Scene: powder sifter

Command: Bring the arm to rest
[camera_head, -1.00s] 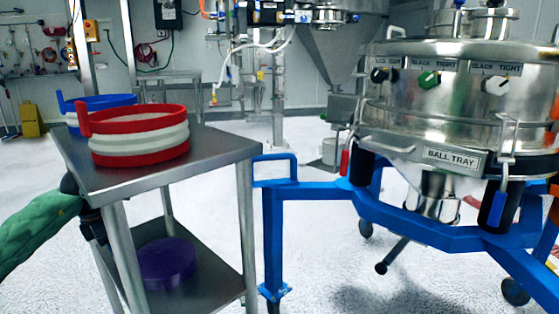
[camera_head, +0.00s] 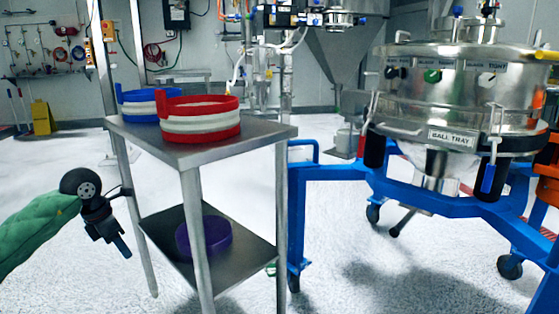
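My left arm comes in from the left in a green sleeve. My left gripper (camera_head: 115,238) hangs at its end, pointing down, in the air left of the steel cart (camera_head: 205,153). It looks clear of the cart. The fingers are dark and overlap, so I cannot tell whether they are open or shut, and no held thing shows. My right gripper is not in view. A red-and-white ring (camera_head: 200,119) and a blue-and-white ring (camera_head: 138,104) stand on the cart's top.
A purple round item (camera_head: 204,236) lies on the cart's lower shelf. The steel sifter (camera_head: 450,100), marked BALL TRAY, stands at right on a blue wheeled frame (camera_head: 340,172). The white floor at the front left is open. A yellow floor sign (camera_head: 41,115) stands far left.

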